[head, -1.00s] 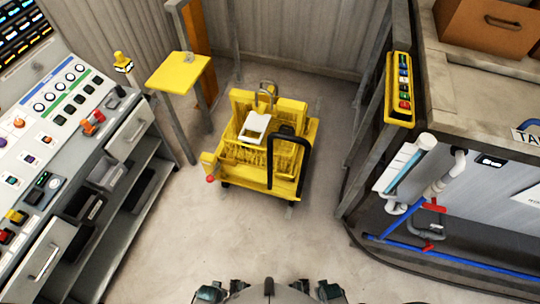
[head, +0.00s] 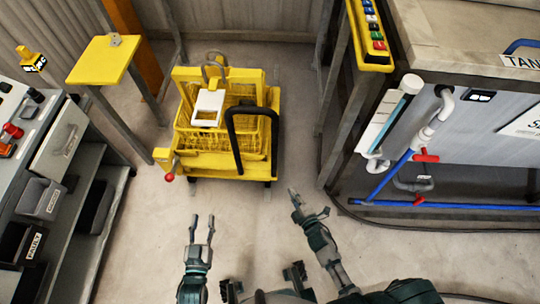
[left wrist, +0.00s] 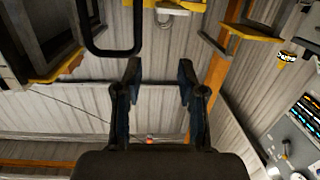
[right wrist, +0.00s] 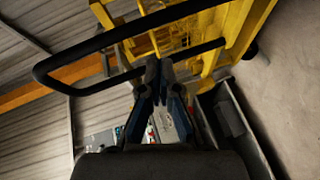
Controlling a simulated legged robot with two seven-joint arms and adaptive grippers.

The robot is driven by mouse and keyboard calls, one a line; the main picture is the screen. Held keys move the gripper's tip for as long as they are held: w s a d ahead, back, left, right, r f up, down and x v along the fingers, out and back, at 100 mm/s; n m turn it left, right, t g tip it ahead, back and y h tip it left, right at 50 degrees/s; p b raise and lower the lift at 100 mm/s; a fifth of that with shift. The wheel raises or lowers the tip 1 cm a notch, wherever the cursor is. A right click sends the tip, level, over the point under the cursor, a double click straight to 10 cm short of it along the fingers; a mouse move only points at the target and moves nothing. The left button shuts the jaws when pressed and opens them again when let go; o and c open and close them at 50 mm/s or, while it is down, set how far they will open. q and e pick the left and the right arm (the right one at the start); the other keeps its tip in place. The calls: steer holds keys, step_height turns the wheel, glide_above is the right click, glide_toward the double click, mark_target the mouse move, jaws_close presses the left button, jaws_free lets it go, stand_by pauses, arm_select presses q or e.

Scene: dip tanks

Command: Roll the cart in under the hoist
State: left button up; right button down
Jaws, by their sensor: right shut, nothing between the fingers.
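The yellow cart (head: 272,160) stands on the floor ahead of me, with a yellow wire basket (head: 185,143) and a white plate (head: 208,108) on it. Its black loop handle (head: 232,140) faces me on the right side. The handle also shows in the left wrist view (left wrist: 112,52) and the right wrist view (right wrist: 62,88). My left gripper (head: 202,222) is open and empty, short of the cart's front. My right gripper (head: 295,193) is shut and empty, right of and nearer than the handle, apart from it. I cannot identify the hoist.
A grey drawer bench (head: 75,215) stands on the left. A yellow stand (head: 103,60) is behind it. The tank (head: 470,130) with blue pipes and a yellow button box (head: 372,40) is on the right. Bare floor (head: 245,215) lies between me and the cart.

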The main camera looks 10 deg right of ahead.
step_height(320, 180, up, 3)
steer(key=w+a+n+t+y+b, duration=0.1)
steer(key=w+a+n+t+y, duration=0.1)
steer(key=a+n+y, duration=0.15)
arm_select(q)
steer(key=s+r+n+t+h+b, duration=0.1)
steer(key=s+r+t+b, duration=0.1)
steer(key=r+t, duration=0.6)
steer(key=shift+s+a+r+b, duration=0.3)
steer(key=shift+s+r, duration=0.6)
steer(key=shift+r, duration=1.65)
arm_select(e)
glide_above(276, 158)
steer(key=s+a, duration=0.1)
steer(key=s, duration=0.2)
steer(key=shift+a+r+n+h, duration=0.1)
steer(key=shift+r+n+h, duration=0.15)
steer(key=shift+n+h, duration=0.15)
arm_select(q)
steer(key=shift+w, duration=0.15)
